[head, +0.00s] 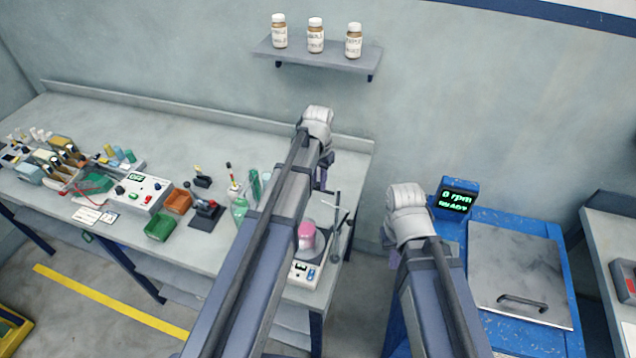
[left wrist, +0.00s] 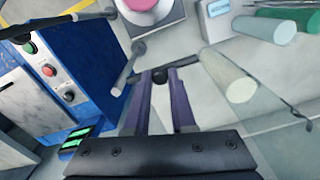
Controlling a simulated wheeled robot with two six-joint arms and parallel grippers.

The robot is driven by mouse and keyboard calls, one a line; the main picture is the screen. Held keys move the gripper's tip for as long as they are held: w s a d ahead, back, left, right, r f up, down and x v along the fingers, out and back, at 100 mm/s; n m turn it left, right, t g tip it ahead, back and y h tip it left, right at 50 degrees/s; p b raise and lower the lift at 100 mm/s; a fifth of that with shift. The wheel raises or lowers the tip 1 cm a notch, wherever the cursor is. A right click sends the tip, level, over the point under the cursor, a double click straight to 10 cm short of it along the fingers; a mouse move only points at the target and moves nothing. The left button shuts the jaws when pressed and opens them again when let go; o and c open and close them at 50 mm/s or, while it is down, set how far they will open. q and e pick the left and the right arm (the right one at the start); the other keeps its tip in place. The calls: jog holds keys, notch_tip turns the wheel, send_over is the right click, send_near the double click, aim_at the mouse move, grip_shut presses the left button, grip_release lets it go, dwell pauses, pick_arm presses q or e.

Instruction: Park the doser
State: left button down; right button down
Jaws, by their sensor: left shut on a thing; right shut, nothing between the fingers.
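My left gripper (head: 325,180) shows partly beside its own arm in the head view, above the right end of the long bench. In the left wrist view its purple fingers (left wrist: 160,78) are shut on a small dark round piece, which I take to be part of the doser. Thin grey rods (head: 337,218) stand beside the stirrer (head: 302,274); they also show in the left wrist view (left wrist: 128,68). How the held piece joins them is unclear. A pink vessel (head: 306,236) stands on the stirrer, partly hidden by my left arm.
Green glassware (head: 240,208), an orange bin (head: 177,201) and a green bin (head: 164,228) stand left of my left arm. A blue cabinet (head: 482,225) with a lit display (head: 457,200) stands right. Bottles (head: 316,36) line the wall shelf (head: 335,54).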

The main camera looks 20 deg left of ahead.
pick_arm(q)
jog(key=shift+w+m, duration=0.2)
jog(key=shift+m, duration=0.1)
dwell(0.4)
jog(key=c, duration=0.7)
grip_release()
jog(key=shift+c, duration=0.2)
notch_tip(320, 180, up, 8)
jog(key=p, duration=0.8)
jog(key=shift+f, duration=0.1)
jog(key=shift+d, duration=0.1)
